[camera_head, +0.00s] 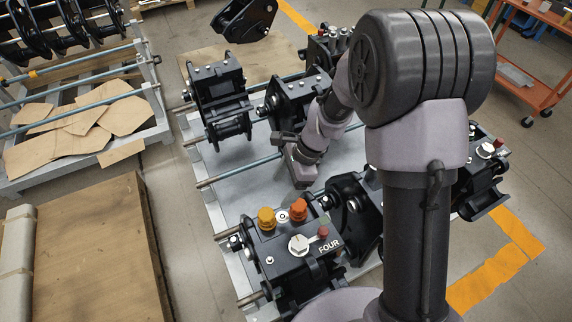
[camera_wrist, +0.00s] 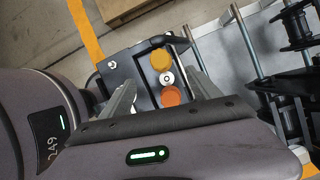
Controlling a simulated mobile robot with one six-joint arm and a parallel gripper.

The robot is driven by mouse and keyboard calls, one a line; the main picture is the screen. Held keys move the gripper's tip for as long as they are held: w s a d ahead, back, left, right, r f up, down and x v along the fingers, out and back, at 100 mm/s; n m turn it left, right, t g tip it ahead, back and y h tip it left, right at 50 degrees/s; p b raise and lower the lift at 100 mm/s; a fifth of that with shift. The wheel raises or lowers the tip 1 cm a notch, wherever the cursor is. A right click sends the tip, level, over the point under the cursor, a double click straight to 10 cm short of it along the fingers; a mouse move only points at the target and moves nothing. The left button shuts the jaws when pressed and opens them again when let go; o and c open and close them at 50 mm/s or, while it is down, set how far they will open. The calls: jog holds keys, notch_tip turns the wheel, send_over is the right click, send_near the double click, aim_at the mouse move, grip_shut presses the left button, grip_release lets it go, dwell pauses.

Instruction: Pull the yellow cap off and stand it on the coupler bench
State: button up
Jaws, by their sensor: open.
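The yellow cap (camera_head: 266,218) sits on top of the black coupler block marked FOUR (camera_head: 325,258), at its left back. An orange cap (camera_head: 299,209) sits to its right, with a silver fitting between them. The pale grey coupler bench (camera_head: 240,185) lies under the blocks. My gripper (camera_head: 298,168) is above the bench, behind block FOUR, apart from the caps. In the wrist view my gripper (camera_wrist: 163,72) is open and empty. The yellow cap (camera_wrist: 161,59) and the orange cap (camera_wrist: 171,97) show between its fingers, farther down.
Other black coupler units (camera_head: 220,100) stand on rails at the back of the bench. A red knob (camera_head: 323,232) and a silver knob (camera_head: 298,244) rise from block FOUR near the caps. A wooden crate (camera_head: 90,250) stands at left. Bare bench shows left of my gripper.

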aim_at(266, 213)
jog(key=b+x, duration=0.5)
jog(key=x, duration=1)
jog(key=shift+b, duration=0.4)
grip_shut()
jog(key=shift+r, duration=0.2)
